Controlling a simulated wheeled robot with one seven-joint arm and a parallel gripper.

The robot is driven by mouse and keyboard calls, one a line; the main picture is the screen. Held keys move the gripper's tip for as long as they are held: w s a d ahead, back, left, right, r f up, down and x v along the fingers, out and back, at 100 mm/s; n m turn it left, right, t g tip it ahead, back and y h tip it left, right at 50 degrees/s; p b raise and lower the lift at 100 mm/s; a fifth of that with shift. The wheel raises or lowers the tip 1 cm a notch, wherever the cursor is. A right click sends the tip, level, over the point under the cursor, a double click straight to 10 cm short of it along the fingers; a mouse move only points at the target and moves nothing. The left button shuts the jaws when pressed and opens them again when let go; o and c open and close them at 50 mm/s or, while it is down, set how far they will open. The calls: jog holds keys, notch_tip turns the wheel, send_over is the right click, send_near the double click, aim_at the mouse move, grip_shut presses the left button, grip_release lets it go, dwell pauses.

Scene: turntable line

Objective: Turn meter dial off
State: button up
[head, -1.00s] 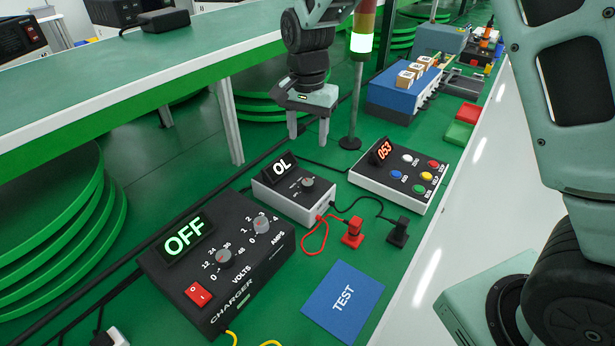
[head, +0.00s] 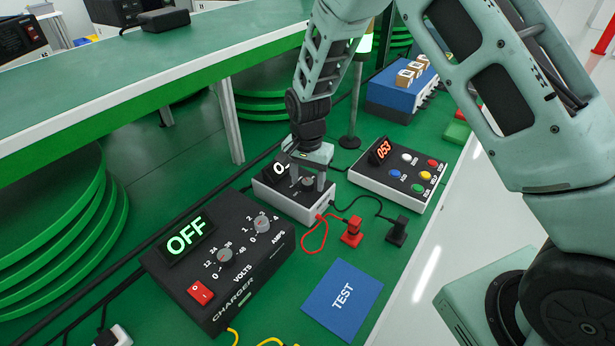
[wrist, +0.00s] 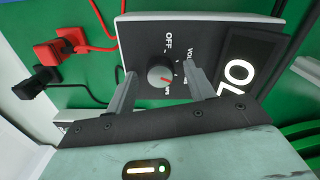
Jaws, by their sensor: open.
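The meter (head: 283,203) is a white box with a black face on the green table. It also shows in the wrist view (wrist: 140,45), with its lit display (wrist: 240,75) reading OL. The meter's grey dial (wrist: 162,74) has a red pointer line turned away from the OFF label, toward the lower right in the wrist view. My gripper (head: 308,182) is open over the meter. In the wrist view my gripper's fingers (wrist: 160,75) stand on either side of the dial, with gaps showing. In the head view the fingers partly hide the display.
A black charger (head: 215,265) reading OFF stands in front left. Red (head: 351,232) and black (head: 396,231) plugs with leads lie at right. A button box (head: 385,190) reading 053 stands behind right. A blue TEST plate (head: 343,298) lies in front. A shelf edge runs at left.

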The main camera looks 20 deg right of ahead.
jog(key=c, duration=1)
jog(key=shift+o, duration=0.2)
jog(key=shift+n, duration=0.3)
jog(key=n, duration=0.9)
jog(key=shift+n, duration=0.4)
jog(key=n+p, duration=0.1)
jog(key=n, duration=0.4)
jog(key=shift+n+p, duration=0.4)
jog(key=shift+n, duration=1.8)
